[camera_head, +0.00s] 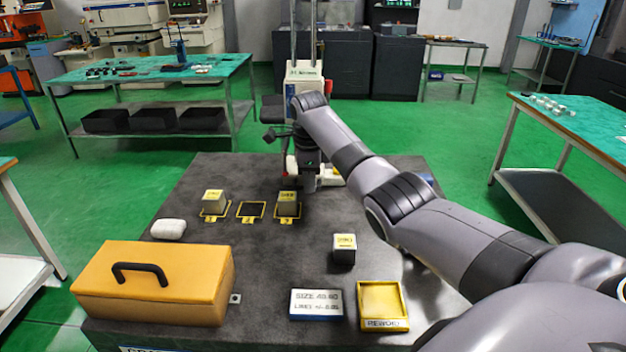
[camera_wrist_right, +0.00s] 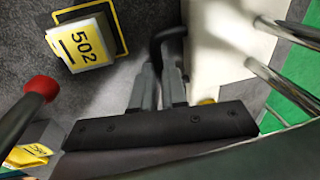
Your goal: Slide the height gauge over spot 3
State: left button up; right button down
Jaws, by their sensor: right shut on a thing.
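The height gauge (camera_head: 304,77) stands at the back of the dark table, with a pale body and upright metal columns. My right arm hides part of it. In the right wrist view its pale base (camera_wrist_right: 218,50), chrome columns (camera_wrist_right: 290,68) and red ball tip (camera_wrist_right: 42,87) show. My right gripper (camera_head: 307,182) is low at the gauge; its fingers (camera_wrist_right: 160,72) are shut on the black handle (camera_wrist_right: 166,36). Spot 3 (camera_head: 287,217) is a yellow-framed square with a grey block (camera_head: 288,201) on it, in front of the gauge. My left gripper is out of view.
Spot 1 (camera_head: 215,218) holds a block (camera_head: 213,200); spot 2 (camera_head: 251,210) is empty. A block labelled 502 (camera_wrist_right: 84,46) shows near the fingers. A loose block (camera_head: 344,250), yellow tray (camera_head: 383,291), size sign (camera_head: 316,304), orange case (camera_head: 150,285) and white pad (camera_head: 168,229) lie further forward.

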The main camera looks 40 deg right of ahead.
jog(key=c, duration=1.2)
grip_release()
jog(key=shift+o, duration=0.2)
notch_tip(320, 180, up, 7)
jog(key=s, duration=0.1)
jog(key=shift+a+b, duration=0.35)
jog(key=shift+b, duration=0.1)
